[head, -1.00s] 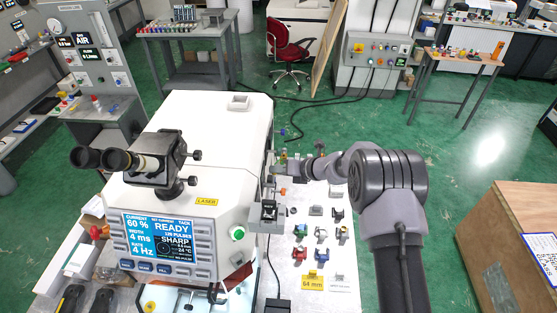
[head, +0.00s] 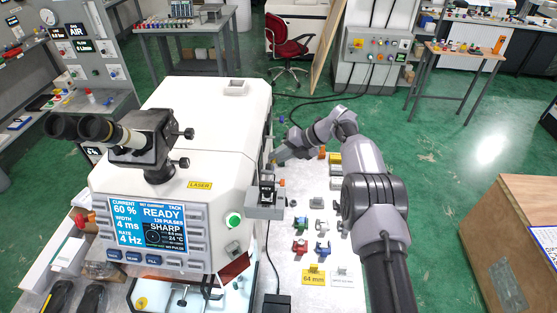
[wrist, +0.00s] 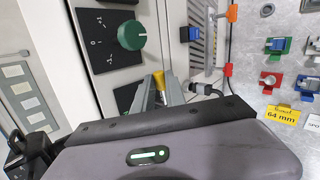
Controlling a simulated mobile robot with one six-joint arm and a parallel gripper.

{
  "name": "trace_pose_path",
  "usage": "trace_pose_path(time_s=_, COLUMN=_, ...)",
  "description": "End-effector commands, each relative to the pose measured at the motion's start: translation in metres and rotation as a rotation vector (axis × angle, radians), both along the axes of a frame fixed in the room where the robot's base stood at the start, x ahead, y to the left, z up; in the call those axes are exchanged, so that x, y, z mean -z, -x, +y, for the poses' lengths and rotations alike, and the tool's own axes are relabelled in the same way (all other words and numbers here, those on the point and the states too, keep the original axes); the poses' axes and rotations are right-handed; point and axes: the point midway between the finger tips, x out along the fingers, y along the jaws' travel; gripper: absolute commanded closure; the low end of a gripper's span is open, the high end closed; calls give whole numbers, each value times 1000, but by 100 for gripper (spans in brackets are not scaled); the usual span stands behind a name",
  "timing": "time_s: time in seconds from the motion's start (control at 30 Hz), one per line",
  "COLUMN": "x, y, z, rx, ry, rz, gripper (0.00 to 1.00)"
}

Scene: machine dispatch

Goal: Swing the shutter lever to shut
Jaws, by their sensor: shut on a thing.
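In the wrist view my gripper (wrist: 160,95) is at the machine's side panel, its two grey fingers closed on a small yellow piece (wrist: 159,78). This looks like the grip of the shutter lever; the rest of the lever is hidden by the fingers and the gripper body. Just above it on the panel is a round green knob (wrist: 132,35) on a black plate. In the head view my gripper (head: 277,158) is at the right side of the white laser machine (head: 205,125); the lever cannot be made out there.
A white table (head: 312,205) right of the machine holds several small coloured fixtures and a yellow "64 mm" sign (head: 313,278). In the wrist view a cable plug (wrist: 205,90) is close right of the fingers. A wooden crate (head: 510,230) stands at right.

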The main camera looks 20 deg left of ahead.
Motion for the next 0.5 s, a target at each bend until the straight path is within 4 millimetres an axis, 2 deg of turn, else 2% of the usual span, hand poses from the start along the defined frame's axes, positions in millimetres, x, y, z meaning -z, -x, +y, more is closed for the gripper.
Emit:
trace_pose_path(time_s=0.33, x=1, y=1, z=0, rx=-1, ry=2, rz=6, gripper=100)
trace_pose_path(time_s=0.37, x=1, y=1, z=0, rx=-1, ry=2, rz=6, gripper=82)
trace_pose_path(time_s=0.4, x=1, y=1, z=0, rx=-1, ry=2, rz=5, gripper=74)
trace_pose_path(time_s=0.47, x=1, y=1, z=0, rx=-1, ry=1, rz=5, gripper=62)
trace_pose_path(time_s=0.5, x=1, y=1, z=0, rx=-1, ry=1, rz=5, gripper=62)
